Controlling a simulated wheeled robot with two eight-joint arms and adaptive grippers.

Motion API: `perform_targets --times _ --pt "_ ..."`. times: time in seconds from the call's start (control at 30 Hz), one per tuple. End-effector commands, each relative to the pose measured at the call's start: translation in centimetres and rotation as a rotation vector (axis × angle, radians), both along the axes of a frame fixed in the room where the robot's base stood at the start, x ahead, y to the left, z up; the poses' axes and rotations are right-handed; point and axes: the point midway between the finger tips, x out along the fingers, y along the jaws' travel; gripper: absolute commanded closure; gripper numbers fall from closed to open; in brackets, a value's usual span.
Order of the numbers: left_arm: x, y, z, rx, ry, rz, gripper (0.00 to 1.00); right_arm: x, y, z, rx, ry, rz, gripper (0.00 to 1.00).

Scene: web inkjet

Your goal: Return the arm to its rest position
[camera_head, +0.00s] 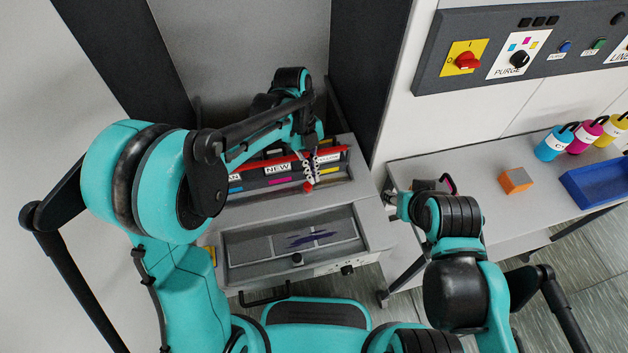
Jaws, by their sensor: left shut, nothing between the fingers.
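My left arm (265,125) comes in from the left and bends over the machine. My left gripper (308,182) is shut and empty. I cannot tell whether the fingertips touch the unit. My right arm (455,240) rises from the lower right and is bent beside the bench. Its gripper end is small and mostly hidden by the wrist, so its jaws cannot be read.
An open tray (240,250) with a dark purple smear lies in front of the unit. A control panel (440,85) hangs above.

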Motion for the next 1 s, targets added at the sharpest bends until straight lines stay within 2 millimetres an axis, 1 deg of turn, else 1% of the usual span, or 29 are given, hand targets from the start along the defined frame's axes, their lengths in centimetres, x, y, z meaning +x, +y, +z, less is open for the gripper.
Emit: perform_targets --times 0.1,0.63,0.73,0.77,0.87,0.97,1.0 --pt "0.2 0.1 0.6 0.000 0.000 0.000 1.00 0.0 0.0 0.2 0.000 0.000 0.000 0.60" --pt "0.2 0.1 0.6 0.000 0.000 -0.001 1.00 0.0 0.0 0.2 0.000 0.000 0.000 0.60" --pt "0.1 0.3 0.8 0.006 -0.004 0.023 1.00 0.0 0.0 0.2 0.000 0.000 0.000 0.60" --pt "0.0 0.5 1.0 0.012 -0.009 0.048 1.00 0.0 0.0 0.2 0.000 0.000 0.000 0.60" --pt "-0.6 1.5 2.2 0.050 -0.038 0.208 1.00 0.0 0.0 0.2 0.000 0.000 0.000 0.60" --pt "-1.5 3.3 3.8 0.097 -0.084 0.491 1.00 0.0 0.0 0.2 0.000 0.000 0.000 0.60" --pt "-2.1 4.1 4.5 0.112 -0.105 0.625 1.00 0.0 0.0 0.2 0.000 0.000 0.000 0.60"
